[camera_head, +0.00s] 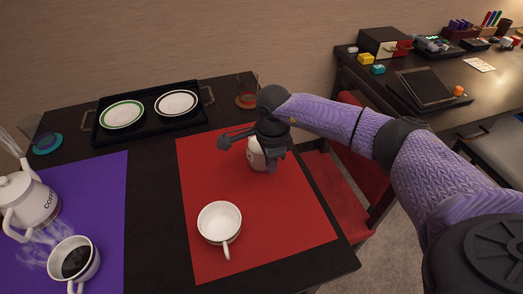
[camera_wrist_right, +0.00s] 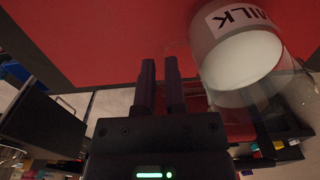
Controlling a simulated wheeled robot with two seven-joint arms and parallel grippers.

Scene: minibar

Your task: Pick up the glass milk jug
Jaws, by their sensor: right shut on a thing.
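The glass milk jug (camera_head: 257,156) stands near the right side of the red placemat (camera_head: 205,160), partly hidden by my right gripper (camera_head: 270,135). In the right wrist view the jug (camera_wrist_right: 240,55) shows white milk and a label reading MILK, upside down in that picture. It lies just right of the close-set fingers of my right gripper (camera_wrist_right: 161,80). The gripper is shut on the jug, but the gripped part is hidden. I cannot tell whether the jug is off the mat. My left gripper is not in view.
A white cup (camera_head: 220,222) sits in front on the red mat. A coffee pot (camera_head: 30,200) and a steaming cup (camera_head: 75,260) are on the purple mat (camera_head: 105,205). A black tray (camera_head: 150,130) with two plates stands behind. A red chair (camera_head: 335,190) is at right.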

